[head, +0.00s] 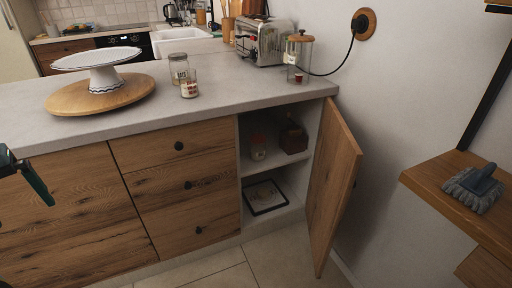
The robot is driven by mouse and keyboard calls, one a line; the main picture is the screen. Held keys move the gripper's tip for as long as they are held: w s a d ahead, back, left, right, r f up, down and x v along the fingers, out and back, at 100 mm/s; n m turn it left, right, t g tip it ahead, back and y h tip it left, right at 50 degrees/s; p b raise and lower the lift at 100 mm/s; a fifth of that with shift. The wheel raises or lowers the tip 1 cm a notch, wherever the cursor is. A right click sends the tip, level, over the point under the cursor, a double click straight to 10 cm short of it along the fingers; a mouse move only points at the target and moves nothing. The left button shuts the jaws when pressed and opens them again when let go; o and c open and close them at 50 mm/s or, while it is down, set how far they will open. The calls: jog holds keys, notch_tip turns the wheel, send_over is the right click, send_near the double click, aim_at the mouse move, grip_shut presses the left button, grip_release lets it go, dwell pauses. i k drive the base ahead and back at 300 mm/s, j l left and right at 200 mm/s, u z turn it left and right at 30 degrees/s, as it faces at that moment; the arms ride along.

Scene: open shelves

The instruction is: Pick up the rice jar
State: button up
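I cannot tell for certain which jar is the rice jar. A small glass jar with pale contents and a red mark (189,90) stands upright on the grey counter (215,104). A clear glass jar with a lid (178,66) stands just behind it. Another small jar (258,150) stands on the upper shelf inside the open cabinet (247,172), in shade. A glass container with a wooden lid (299,62) stands near the wall. My gripper (28,178) shows only partly at the left edge, in front of the drawers and apart from all the jars; its opening is not clear.
A white cake stand (100,58) rests on a round wooden board (60,103). A toaster (262,42) stands at the back. The cabinet door (335,185) hangs open to the right. A shelf with a grey brush (474,188) juts out at right.

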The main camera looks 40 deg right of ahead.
aim_at(258, 152)
jog(key=i+l+z, duration=0.15)
jog(key=z, duration=0.35)
jog(key=i+l+z, duration=0.15)
jog(key=z, duration=0.3)
jog(key=l, duration=0.1)
